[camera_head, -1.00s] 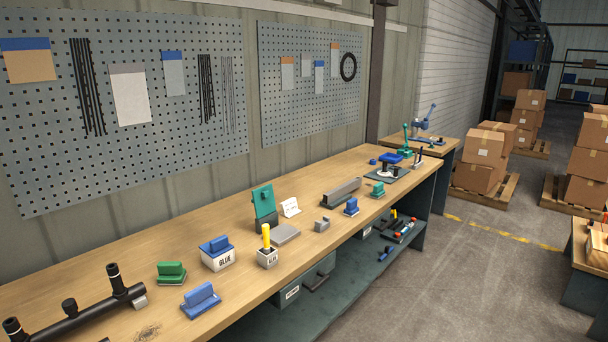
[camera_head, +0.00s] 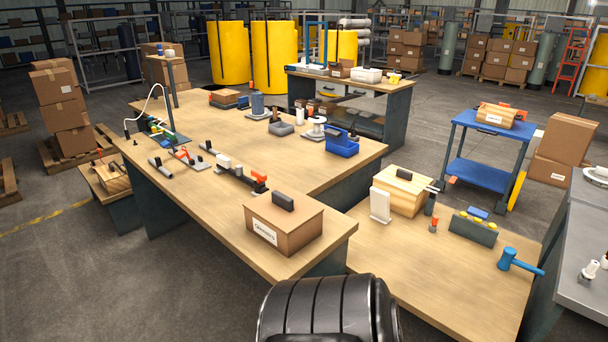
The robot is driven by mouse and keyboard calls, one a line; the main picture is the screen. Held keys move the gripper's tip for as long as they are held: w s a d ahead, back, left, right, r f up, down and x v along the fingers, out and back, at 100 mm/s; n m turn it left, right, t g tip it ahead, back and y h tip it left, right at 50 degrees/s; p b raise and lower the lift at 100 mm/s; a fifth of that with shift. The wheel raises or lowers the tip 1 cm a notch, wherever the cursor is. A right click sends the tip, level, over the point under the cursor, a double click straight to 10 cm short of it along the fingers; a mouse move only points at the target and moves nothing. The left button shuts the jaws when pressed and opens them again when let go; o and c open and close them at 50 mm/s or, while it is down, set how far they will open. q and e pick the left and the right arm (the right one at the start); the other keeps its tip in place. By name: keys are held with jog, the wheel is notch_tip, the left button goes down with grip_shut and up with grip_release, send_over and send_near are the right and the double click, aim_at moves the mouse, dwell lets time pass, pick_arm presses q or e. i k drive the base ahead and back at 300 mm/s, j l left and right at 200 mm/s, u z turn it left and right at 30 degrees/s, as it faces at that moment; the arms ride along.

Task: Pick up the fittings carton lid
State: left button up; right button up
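A brown carton (camera_head: 268,236) with a white label stands near the front corner of the large wooden bench. The label is too small to read surely, so I cannot tell if this is the fittings carton. Its flat lid (camera_head: 300,215) lies closed on top and carries a dark block handle (camera_head: 283,201). Neither of my grippers is in view. A dark rounded part at the bottom edge looks like my own arm.
A blue tote (camera_head: 342,146) and tools lie on the large bench (camera_head: 215,215). A blue cart (camera_head: 490,150) stands behind. Bare bench surrounds the carton's left side.

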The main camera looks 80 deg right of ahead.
aim_at(286, 210)
jog(key=z, duration=2.4)
jog(key=i+j, duration=0.3)
jog(key=j, duration=0.15)
jog(key=i+j, duration=0.3)
jog(key=j, duration=0.1)
